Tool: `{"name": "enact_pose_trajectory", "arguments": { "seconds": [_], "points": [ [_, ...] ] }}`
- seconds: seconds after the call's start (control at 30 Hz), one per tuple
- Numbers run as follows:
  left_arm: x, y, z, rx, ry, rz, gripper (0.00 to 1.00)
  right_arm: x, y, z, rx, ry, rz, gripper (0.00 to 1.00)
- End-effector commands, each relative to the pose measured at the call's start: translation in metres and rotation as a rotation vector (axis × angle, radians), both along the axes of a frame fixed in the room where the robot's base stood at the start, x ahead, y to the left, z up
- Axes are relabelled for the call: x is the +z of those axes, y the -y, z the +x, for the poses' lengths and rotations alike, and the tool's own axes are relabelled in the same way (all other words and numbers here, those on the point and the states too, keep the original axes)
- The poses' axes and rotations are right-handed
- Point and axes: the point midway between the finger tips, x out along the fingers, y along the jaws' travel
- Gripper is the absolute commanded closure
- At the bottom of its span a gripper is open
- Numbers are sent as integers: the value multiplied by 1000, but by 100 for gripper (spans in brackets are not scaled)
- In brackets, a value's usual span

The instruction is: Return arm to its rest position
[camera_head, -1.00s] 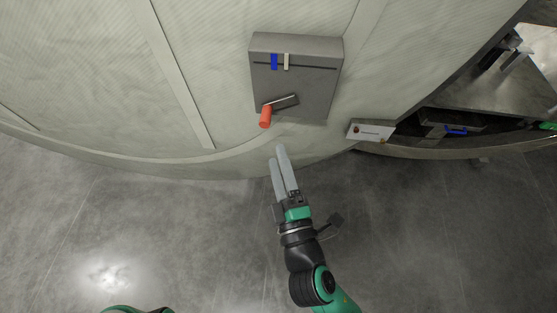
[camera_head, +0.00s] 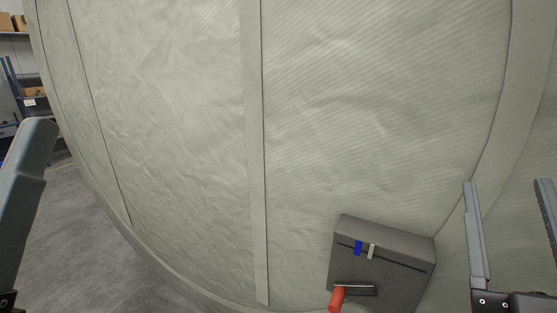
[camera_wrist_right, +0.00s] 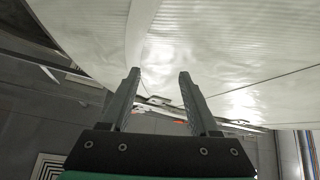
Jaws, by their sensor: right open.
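My right gripper (camera_head: 505,185) rises at the right edge of the head view, its two grey fingers apart with nothing between them. It shows open and empty in the right wrist view (camera_wrist_right: 159,75), pointing toward the pale chamber lining. In the head view it is to the right of the grey box. A single grey finger of my left gripper (camera_head: 26,180) shows at the left edge of the head view. Its other finger is out of frame, so its opening is hidden.
A grey box (camera_head: 400,262) with a red-handled lever (camera_head: 337,298) stands out at the lower right. Grey floor (camera_head: 90,235) and shelving (camera_head: 22,75) lie at the left.

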Motion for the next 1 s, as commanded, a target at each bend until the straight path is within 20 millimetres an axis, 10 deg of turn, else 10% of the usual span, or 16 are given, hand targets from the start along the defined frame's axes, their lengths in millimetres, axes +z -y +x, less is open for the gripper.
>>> {"name": "enact_pose_trajectory", "arguments": {
  "seconds": [0.1,0.23,1.0],
  "points": [
    [0,0,0,0,0,0,39,67,-10,-41,271,207,127,39],
    [1,0,0,0,0,0,39,78,-52,-56,696,241,324,39],
    [353,0,0,0,1,0,39,429,-51,-54,669,237,308,39]
  ]
}}
